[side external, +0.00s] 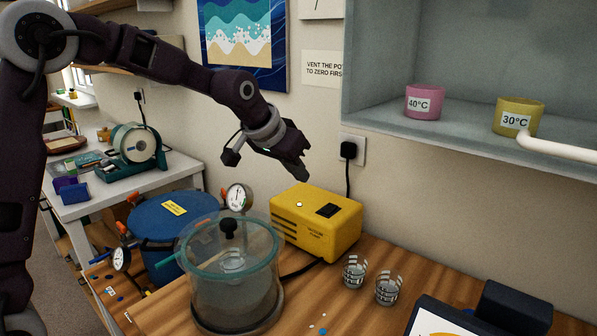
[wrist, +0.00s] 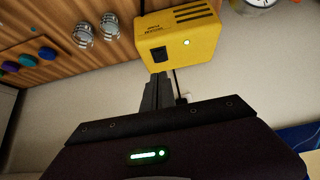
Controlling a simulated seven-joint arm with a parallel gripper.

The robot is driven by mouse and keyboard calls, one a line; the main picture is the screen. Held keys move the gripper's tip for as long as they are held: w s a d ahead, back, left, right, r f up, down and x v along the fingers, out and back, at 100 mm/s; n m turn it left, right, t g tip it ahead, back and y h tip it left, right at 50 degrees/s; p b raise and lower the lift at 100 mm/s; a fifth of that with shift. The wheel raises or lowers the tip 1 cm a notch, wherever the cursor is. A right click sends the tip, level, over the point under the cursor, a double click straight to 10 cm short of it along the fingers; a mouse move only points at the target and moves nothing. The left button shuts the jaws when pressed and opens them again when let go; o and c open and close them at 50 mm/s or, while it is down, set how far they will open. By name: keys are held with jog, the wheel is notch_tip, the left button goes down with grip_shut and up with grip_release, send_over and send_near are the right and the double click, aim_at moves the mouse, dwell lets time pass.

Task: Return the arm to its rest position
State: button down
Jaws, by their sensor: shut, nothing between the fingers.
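My gripper (side external: 301,172) hangs in the air above the yellow vacuum pump (side external: 318,222), near the wall, apart from everything. Its fingers are together with nothing between them. In the wrist view my gripper (wrist: 157,92) shows as dark closed fingers pointing toward the yellow pump (wrist: 180,37). My arm reaches in from the left in the side view.
A glass chamber (side external: 225,290) with a lid stands on the wooden bench, beside a blue pot (side external: 172,228) with gauges. Two small glasses (side external: 354,273) (side external: 389,289) stand right of the pump. A shelf cabinet (side external: 440,125) holds pink (side external: 424,103) and yellow (side external: 518,117) pots.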

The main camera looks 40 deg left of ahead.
dwell(0.4)
jog(key=s+r, duration=0.2)
jog(key=s, duration=0.5)
jog(key=s+r, duration=0.3)
jog(key=s, duration=0.5)
jog(key=s+f+g, duration=0.1)
jog(key=s+f, duration=0.1)
jog(key=s, duration=0.8)
jog(key=s+d+f+g, duration=0.1)
jog(key=s+f, duration=0.2)
jog(key=s, duration=0.8)
jog(key=shift+s, duration=0.3)
